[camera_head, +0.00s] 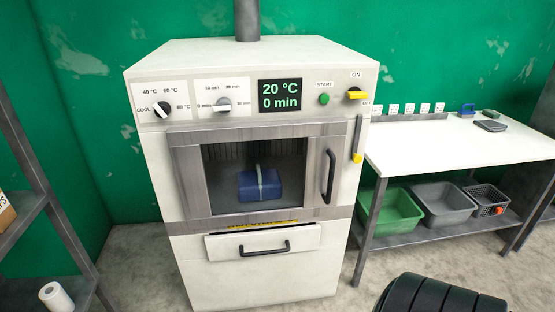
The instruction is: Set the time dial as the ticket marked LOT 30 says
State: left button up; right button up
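The display (280,95) reads 20 °C and 0 min. Several small white tickets (409,108) stand in a rack along the back of the side table; their writing is too small to read, so I cannot tell which is LOT 30. Neither of my grippers is in view.
Left of the time dial is the temperature dial (162,109). A green START button (324,99) and yellow ON/OFF handle (357,95) sit right. A blue item (260,184) shows behind the dyer's closed window. The white table (455,145) stands right, bins below; a shelf is left.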

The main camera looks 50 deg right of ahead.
aim_at(224, 105)
jog(key=z, duration=1.35)
